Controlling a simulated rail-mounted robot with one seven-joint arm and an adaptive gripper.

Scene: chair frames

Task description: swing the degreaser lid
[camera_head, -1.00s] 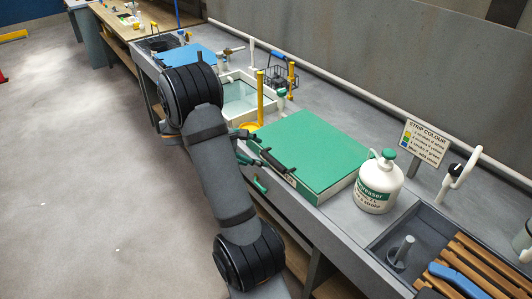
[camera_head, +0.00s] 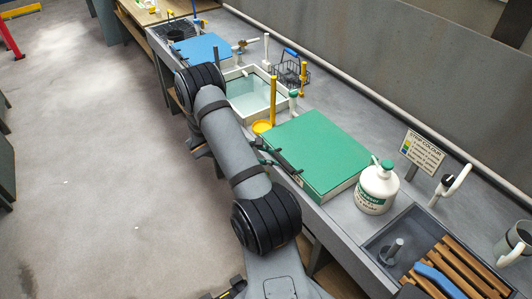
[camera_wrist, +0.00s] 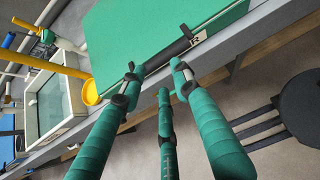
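The green lid (camera_head: 318,150) lies flat and closed on a pale tank in the bench, just left of the white degreaser bottle (camera_head: 376,192) with its green cap. A dark bar handle (camera_head: 286,162) runs along the lid's front edge. In the wrist view the lid (camera_wrist: 150,35) fills the top middle, with the handle (camera_wrist: 168,52) along its near edge. My gripper (camera_wrist: 157,75) has its green fingers spread, with dark tips close to the handle. The fingers look open and empty; I cannot tell whether a tip touches the handle. In the head view my arm hides most of the gripper.
Left of the lid are an open water basin (camera_head: 246,94), a yellow post (camera_head: 273,100) and a wire basket (camera_head: 290,74). Right of the bottle are a sign (camera_head: 423,152) and a sunken tray with wooden slats (camera_head: 455,268). The floor in front is clear.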

